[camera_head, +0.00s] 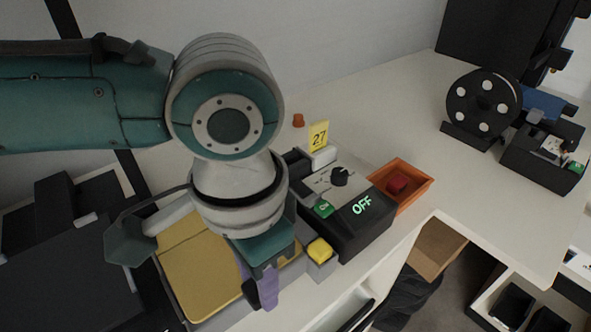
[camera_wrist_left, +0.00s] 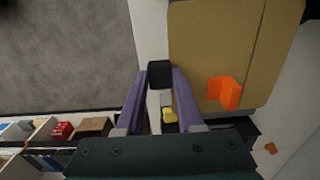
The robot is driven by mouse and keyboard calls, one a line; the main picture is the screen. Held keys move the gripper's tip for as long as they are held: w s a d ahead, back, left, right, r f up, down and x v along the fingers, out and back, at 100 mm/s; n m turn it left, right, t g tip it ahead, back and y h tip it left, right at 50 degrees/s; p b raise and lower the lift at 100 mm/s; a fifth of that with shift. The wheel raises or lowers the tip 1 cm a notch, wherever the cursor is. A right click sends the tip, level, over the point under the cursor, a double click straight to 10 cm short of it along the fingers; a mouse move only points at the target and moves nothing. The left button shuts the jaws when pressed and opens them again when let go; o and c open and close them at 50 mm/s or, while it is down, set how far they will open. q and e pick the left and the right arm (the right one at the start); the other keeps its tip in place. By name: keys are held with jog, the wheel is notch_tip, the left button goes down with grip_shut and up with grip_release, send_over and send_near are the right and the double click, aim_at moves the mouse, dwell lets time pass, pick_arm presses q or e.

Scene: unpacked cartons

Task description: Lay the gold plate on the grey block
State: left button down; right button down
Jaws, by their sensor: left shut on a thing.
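The gold plate (camera_head: 198,272) is a wide flat panel at lower left in the head view, partly hidden by my left arm. It also fills the upper right of the left wrist view (camera_wrist_left: 205,45). My left gripper (camera_head: 258,291) is at its right edge, with purple fingers closed on a small black tab (camera_wrist_left: 160,74) beside that edge. An upright orange piece (camera_wrist_left: 225,93) stands on the plate. A grey surface (camera_head: 172,218), seemingly the grey block, shows along the plate's border. I cannot tell whether plate and block touch. My right gripper is out of view.
A black control box (camera_head: 345,205) with a knob and "OFF" display stands right of my gripper, a yellow button (camera_head: 320,249) close by. An orange tray (camera_head: 405,183) lies beyond it. A black reel (camera_head: 483,103) stands farther right. White table between them is clear.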

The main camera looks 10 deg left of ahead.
pick_arm(q)
jog(key=shift+f+b, duration=0.3)
jog(key=shift+f, duration=0.1)
jog(key=shift+f+b, duration=0.45)
jog(key=shift+f, duration=0.3)
jog(key=shift+c, duration=2.2)
grip_release()
jog(key=shift+r, duration=0.1)
jog(key=shift+r+p, duration=1.55)
jog(key=shift+p, duration=0.65)
notch_tip(320, 180, up, 10)
jog(key=shift+p, duration=0.35)
